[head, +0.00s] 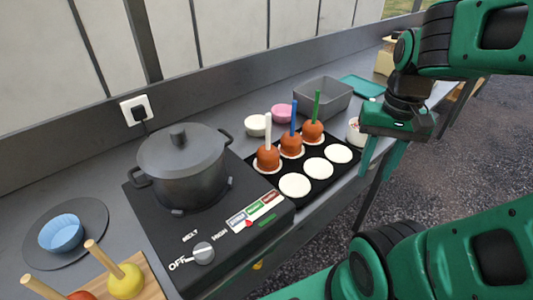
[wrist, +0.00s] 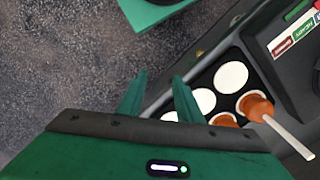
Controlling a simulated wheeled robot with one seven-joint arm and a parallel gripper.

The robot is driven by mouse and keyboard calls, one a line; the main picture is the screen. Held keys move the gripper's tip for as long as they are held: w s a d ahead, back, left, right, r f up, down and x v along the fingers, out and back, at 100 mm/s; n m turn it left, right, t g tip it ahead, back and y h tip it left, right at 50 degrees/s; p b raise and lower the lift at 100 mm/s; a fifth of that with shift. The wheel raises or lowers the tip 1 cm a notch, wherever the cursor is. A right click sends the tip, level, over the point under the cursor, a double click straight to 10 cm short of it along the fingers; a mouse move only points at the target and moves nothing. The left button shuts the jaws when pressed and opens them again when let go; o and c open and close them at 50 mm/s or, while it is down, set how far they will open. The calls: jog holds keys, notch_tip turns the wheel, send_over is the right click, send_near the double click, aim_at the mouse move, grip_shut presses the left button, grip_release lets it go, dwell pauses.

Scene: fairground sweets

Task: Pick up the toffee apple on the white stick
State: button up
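The toffee apple on the white stick (head: 268,156) stands upright on a white disc on the black tray (head: 327,190), leftmost in the back row. It also shows in the wrist view (wrist: 256,107), its white stick slanting to the lower right. The toffee apples on the blue stick (head: 291,145) and the green stick (head: 313,131) stand to its right. My gripper (head: 378,165) hangs to the right of the tray, apart from the apples. In the wrist view its two fingers (wrist: 158,95) are spread, with nothing between them.
A dark pot (head: 183,170) stands on the hob left of the tray. White and pink bowls (head: 282,113) and a grey bin (head: 322,98) are behind the apples. Three empty white discs (head: 295,185) fill the tray's front row.

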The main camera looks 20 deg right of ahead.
jog(key=w+a+r+m, duration=0.2)
jog(key=w+a+r, duration=0.1)
jog(key=w, duration=0.3)
jog(key=w+a+r+m, duration=0.2)
jog(key=w+a+m, duration=0.15)
jog(key=w, duration=0.25)
notch_tip(320, 180, up, 3)
jog(key=m, duration=0.4)
send_over(268, 149)
jog(key=shift+d+r, duration=0.15)
jog(key=shift+d, duration=0.05)
jog(key=shift+a, duration=0.15)
jog(key=f, duration=1)
jog(key=shift+w+f, duration=0.35)
grip_shut()
